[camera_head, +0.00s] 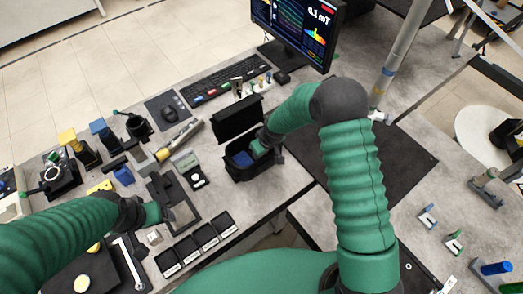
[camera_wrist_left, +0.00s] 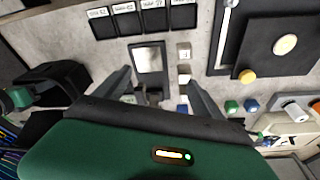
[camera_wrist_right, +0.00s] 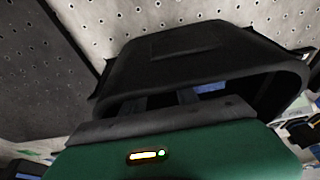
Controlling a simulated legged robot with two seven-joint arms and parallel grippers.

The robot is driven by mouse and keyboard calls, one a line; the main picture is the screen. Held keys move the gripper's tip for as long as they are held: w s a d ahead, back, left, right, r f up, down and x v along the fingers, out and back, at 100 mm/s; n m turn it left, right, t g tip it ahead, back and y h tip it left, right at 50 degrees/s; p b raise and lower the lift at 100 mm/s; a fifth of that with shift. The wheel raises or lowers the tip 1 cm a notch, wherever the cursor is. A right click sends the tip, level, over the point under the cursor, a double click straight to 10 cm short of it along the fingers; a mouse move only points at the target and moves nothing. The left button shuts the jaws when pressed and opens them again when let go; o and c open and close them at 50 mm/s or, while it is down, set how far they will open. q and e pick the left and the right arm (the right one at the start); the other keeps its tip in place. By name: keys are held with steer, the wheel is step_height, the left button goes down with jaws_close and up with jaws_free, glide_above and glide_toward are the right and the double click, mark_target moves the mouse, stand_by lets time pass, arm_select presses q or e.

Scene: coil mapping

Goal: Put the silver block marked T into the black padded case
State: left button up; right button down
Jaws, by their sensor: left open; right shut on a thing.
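The black padded case (camera_head: 240,165) stands open on the table in the head view, its lid (camera_head: 238,119) raised and blue lining inside. My right gripper (camera_head: 257,153) reaches down into it. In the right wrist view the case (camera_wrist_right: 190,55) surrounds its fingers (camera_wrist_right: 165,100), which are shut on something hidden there. I cannot read a T anywhere. A small pale block (camera_head: 154,237) sits on the table; in the left wrist view a pale block (camera_wrist_left: 184,50) is beside a dark-framed plate. My left gripper (camera_head: 170,212) is open and empty above that plate (camera_wrist_left: 149,60).
Several black trays (camera_head: 205,236) line the front edge. A keyboard (camera_head: 214,79), mouse (camera_head: 170,113) and monitor (camera_head: 296,28) are at the back. A perforated black mat (camera_head: 400,170) lies right of the case, largely clear. Instruments crowd the left side.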

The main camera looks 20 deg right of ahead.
steer(key=c, duration=0.9)
jaws_free()
steer(key=shift+o, duration=0.2)
steer(key=shift+r, duration=0.1)
